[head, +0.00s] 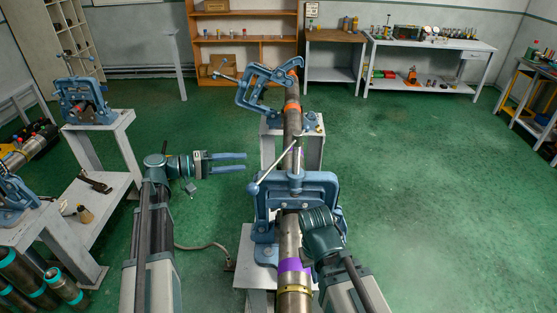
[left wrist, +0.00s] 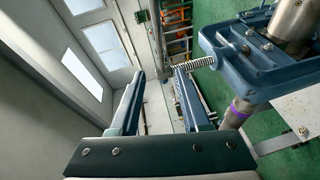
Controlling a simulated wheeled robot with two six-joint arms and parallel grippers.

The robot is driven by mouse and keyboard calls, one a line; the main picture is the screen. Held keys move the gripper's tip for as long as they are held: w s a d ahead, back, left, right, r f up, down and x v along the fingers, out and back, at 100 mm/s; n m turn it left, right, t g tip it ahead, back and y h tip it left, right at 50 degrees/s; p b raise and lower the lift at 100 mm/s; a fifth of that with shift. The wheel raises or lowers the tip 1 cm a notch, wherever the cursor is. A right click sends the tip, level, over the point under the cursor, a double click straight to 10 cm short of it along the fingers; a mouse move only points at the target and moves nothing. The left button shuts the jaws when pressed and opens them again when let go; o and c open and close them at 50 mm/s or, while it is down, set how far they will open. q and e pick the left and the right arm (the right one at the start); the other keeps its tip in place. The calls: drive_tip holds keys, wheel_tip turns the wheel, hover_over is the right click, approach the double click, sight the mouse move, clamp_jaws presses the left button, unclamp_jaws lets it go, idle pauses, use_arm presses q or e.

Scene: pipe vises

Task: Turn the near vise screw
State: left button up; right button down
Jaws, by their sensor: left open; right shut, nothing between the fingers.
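The near vise (head: 320,188) is a blue frame on a pale stand, clamped around a grey pipe (head: 290,240) with a purple band. Its screw handle (head: 273,168) is a thin bar slanting above the vise, with a ball at its lower left end. My left gripper (head: 243,162) is open and empty, left of the handle and apart from it. In the left wrist view the open fingers (left wrist: 160,82) point toward the threaded screw (left wrist: 195,64) beside the vise frame (left wrist: 235,55). My right gripper (head: 310,222) is shut and empty over the pipe's near part; its fingers are mostly hidden.
A second blue vise (head: 262,88) holds the pipe's far end. Another vise (head: 85,102) stands on a bench at the left. Shelves (head: 245,35) and worktables (head: 430,45) line the back wall. Green floor (head: 430,180) is clear at the right.

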sight(279, 158)
use_arm(q)
drive_tip(key=b+x, duration=0.1)
drive_tip(key=x, duration=1.2)
drive_tip(key=shift+d+b, duration=0.15)
drive_tip(key=shift+b, duration=0.2)
clamp_jaws()
idle(0.8)
